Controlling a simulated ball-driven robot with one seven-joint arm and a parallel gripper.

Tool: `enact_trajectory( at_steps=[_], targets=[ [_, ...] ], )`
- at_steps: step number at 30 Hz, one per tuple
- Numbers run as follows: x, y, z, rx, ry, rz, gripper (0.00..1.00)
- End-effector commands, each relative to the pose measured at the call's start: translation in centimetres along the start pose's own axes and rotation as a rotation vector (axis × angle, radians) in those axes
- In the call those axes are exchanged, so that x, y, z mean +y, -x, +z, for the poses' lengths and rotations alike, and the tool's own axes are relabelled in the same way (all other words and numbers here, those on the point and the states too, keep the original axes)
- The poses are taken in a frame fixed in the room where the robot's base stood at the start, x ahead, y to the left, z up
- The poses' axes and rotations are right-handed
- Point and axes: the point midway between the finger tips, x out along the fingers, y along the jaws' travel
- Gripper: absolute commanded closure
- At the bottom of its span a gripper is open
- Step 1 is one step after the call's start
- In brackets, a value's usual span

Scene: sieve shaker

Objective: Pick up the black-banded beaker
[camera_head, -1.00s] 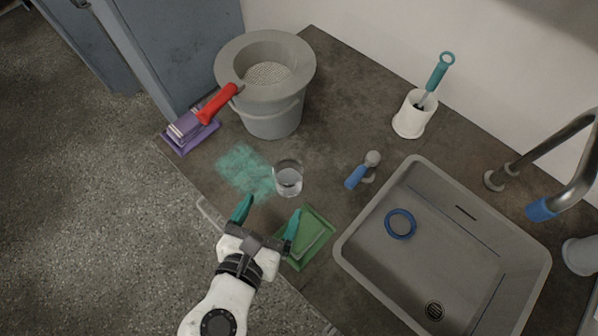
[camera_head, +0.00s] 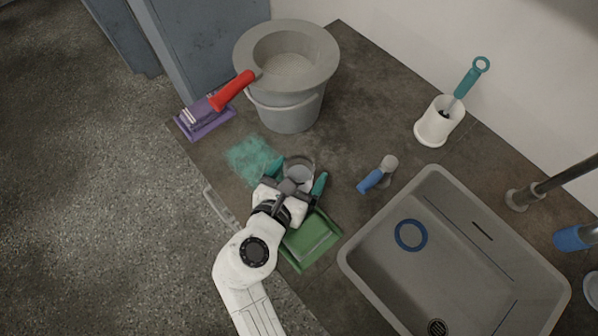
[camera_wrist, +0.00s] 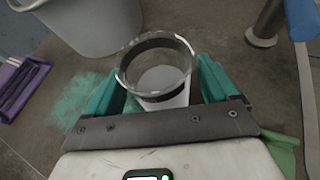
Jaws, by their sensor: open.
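The black-banded beaker (camera_wrist: 157,68) is a clear glass with a dark band near its rim. It stands on the counter and sits between the two teal fingers in the wrist view. My gripper (camera_wrist: 155,85) is open, with one finger on each side of the beaker; I cannot tell whether either touches it. In the head view the beaker (camera_head: 299,170) shows just beyond my gripper (camera_head: 297,178), its lower part hidden by the gripper.
A grey bucket (camera_head: 290,105) with a sieve top stands behind. A green dustpan-like tray (camera_head: 312,240) lies in front, partly under my arm. A blue-handled tool (camera_head: 372,181) and the sink (camera_head: 353,240) are to the right. Teal powder (camera_head: 250,160) lies left.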

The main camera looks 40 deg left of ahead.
Motion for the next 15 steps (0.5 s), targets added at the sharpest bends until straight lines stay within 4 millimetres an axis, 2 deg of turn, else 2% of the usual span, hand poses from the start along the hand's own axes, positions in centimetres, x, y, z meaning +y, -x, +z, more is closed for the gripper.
enact_trajectory(
  at_steps=[4, 11, 15],
  targets=[
    [-0.01, -1.22, -0.02, 0.000, 0.000, 0.000, 0.13],
    [-0.03, -1.33, -0.03, 0.001, 0.000, 0.000, 0.13],
    [-0.03, -1.31, -0.03, 0.001, 0.000, 0.000, 0.25]
  ],
)
